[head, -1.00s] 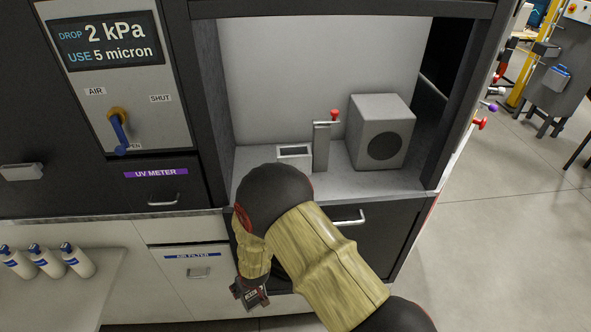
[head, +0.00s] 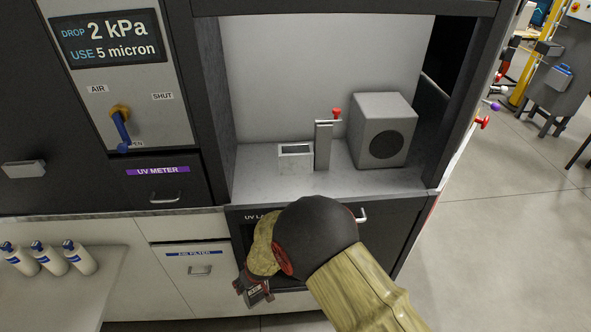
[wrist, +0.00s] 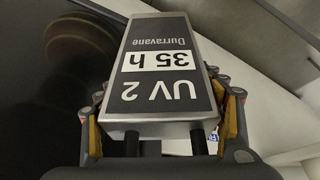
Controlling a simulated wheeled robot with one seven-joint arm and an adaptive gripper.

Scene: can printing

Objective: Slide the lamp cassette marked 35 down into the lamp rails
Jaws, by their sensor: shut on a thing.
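My gripper (head: 255,291) hangs low in front of the cabinet in the head view, below the shelf. In the wrist view my gripper (wrist: 165,125) is shut on a grey metal cassette (wrist: 160,115) with a dark label reading "UV 2", "35 h" and "Durravane". Its two fingers, with yellow pads, close on the cassette from both sides. I cannot make out the lamp rails for certain. A small grey open-topped box (head: 296,163) stands on the shelf, next to an upright metal bracket (head: 323,148) with a red knob. Both are well above my gripper.
A grey block (head: 381,130) with a dark round opening stands at the shelf's right. Several white bottles (head: 50,260) stand at left. Open floor lies to the right.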

